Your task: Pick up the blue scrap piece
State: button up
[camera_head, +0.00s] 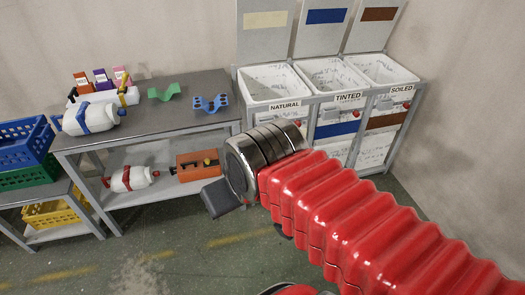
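The blue scrap piece (210,104) lies on the grey workbench (185,117) near its right end. It is a small wavy sheet with dark round marks on its ends. My arm reaches in from the lower right under a red ribbed cover and ends in a shiny metal wrist. My gripper (221,197), a dark grey block, points down to the left in front of the bench. It is below and nearer than the blue piece in the picture, apart from it. Whether its fingers are open or shut does not show.
A green wavy piece (164,92) lies left of the blue one. Bins marked NATURAL (285,107), TINTED and SOILED stand right. A lower shelf holds an orange box (197,165). Crates (25,143) are at left.

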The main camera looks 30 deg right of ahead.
aim_at(211, 107)
jog(key=i, duration=1)
